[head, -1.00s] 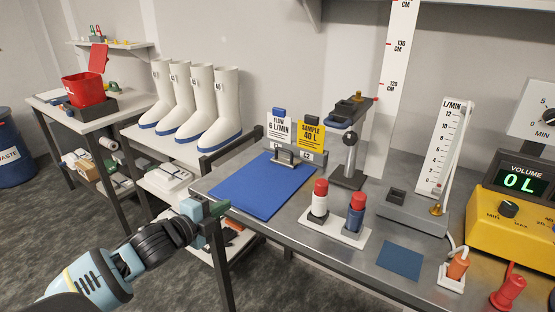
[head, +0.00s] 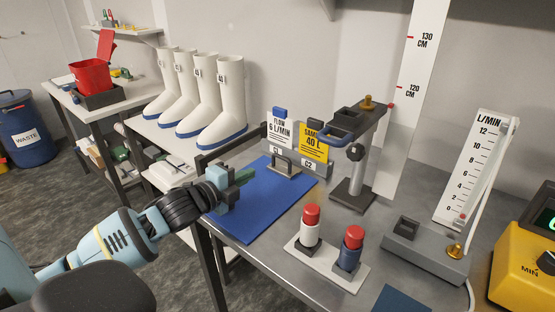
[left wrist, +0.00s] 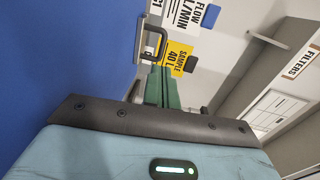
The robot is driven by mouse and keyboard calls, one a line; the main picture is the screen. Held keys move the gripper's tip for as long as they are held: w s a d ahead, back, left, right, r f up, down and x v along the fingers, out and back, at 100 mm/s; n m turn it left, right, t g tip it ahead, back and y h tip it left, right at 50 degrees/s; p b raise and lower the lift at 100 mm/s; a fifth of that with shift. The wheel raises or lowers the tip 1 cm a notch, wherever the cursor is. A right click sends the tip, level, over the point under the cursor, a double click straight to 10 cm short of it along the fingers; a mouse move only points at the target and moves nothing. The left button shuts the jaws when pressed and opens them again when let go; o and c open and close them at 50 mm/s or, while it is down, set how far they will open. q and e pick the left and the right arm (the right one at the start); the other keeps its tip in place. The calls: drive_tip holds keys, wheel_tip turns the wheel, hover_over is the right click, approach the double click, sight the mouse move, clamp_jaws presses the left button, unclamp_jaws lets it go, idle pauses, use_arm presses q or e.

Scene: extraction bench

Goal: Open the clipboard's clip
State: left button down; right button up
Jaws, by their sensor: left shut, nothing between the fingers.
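The clipboard is a blue board (head: 262,212) lying on the metal bench; it also fills the left of the left wrist view (left wrist: 60,60). Its clip, with a dark grey looped handle (head: 284,165), is at the board's far end, and the handle shows in the left wrist view (left wrist: 154,44). I cannot tell whether the clip's jaw is raised. My left gripper (head: 244,177) is shut and empty over the board's left side, left of and apart from the clip. In the left wrist view its green fingers (left wrist: 162,88) point towards the handle. My right gripper is out of view.
A white FLOW card (head: 280,133) and yellow SAMPLE card (head: 314,146) stand close behind the clip. A grey stand (head: 352,190) is to their right. Two red-capped bottles (head: 311,216) (head: 352,237) stand on a white base nearer the front. White boots (head: 222,105) are at the left.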

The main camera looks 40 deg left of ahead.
sight(279, 157)
use_arm(q)
drive_tip(key=shift+s, duration=0.2)
drive_tip(key=shift+w+d+f, duration=0.15)
drive_tip(key=shift+w+f, duration=0.05)
drive_tip(key=shift+w, duration=1.45)
drive_tip(key=shift+w+d+f, duration=0.15)
drive_tip(key=shift+w, duration=1.55)
drive_tip(key=shift+w+d+f, duration=0.15)
drive_tip(key=shift+w+f, duration=0.05)
drive_tip(key=shift+w, duration=1.45)
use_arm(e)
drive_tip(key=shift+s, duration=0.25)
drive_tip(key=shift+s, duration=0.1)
use_arm(q)
drive_tip(key=shift+w+r+p, duration=0.2)
drive_tip(key=shift+r+p, duration=0.1)
drive_tip(key=shift+p, duration=0.05)
drive_tip(key=shift+s+g, duration=0.1)
drive_tip(key=shift+g, duration=0.2)
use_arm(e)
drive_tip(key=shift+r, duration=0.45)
